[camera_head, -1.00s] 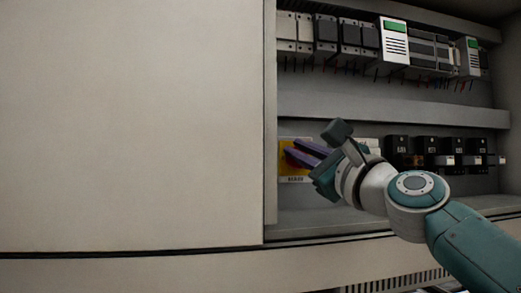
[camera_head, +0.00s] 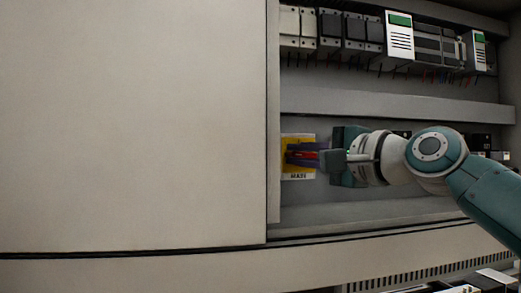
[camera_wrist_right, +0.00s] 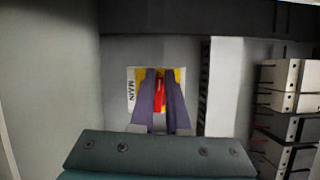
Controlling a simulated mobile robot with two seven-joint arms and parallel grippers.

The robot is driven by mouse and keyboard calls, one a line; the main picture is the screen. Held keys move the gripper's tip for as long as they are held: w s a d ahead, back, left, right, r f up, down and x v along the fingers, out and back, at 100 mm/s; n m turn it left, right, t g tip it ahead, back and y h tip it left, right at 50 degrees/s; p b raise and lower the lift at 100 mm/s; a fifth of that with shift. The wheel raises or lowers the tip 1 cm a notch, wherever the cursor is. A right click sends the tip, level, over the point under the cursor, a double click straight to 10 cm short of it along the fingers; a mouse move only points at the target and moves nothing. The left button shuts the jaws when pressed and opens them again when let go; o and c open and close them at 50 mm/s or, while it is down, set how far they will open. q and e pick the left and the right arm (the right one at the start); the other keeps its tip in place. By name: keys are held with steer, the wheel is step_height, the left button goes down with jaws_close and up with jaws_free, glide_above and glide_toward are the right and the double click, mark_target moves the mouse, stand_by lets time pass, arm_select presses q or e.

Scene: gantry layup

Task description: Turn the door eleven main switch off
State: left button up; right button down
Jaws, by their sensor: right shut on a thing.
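The main switch has a yellow plate (camera_head: 298,139) with a MAIN label, low on the left of the open cabinet bay. The plate also shows in the right wrist view (camera_wrist_right: 141,75), with the label sideways. Its red handle (camera_head: 306,155) lies roughly level in the head view. My right gripper (camera_head: 291,154) reaches in from the right, its purple fingers above and below the handle. In the right wrist view the fingers (camera_wrist_right: 160,78) close on both sides of the red handle (camera_wrist_right: 160,97), hiding part of it. My left gripper is in neither view.
A large pale panel (camera_head: 130,120) covers the left side, its edge close to the switch. Modules (camera_head: 354,30) line the upper rail. A grey duct (camera_head: 390,105) runs above my right arm. Breakers behind the arm are mostly hidden.

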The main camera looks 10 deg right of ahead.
steer(key=shift+w+d+f+n+h, duration=0.15)
steer(key=shift+d+n+h, duration=0.15)
steer(key=shift+d+n, duration=0.15)
stand_by(0.3)
steer(key=c, duration=0.9)
jaws_free()
steer(key=shift+a, duration=0.25)
steer(key=b+v, duration=0.6)
steer(key=v, duration=0.4)
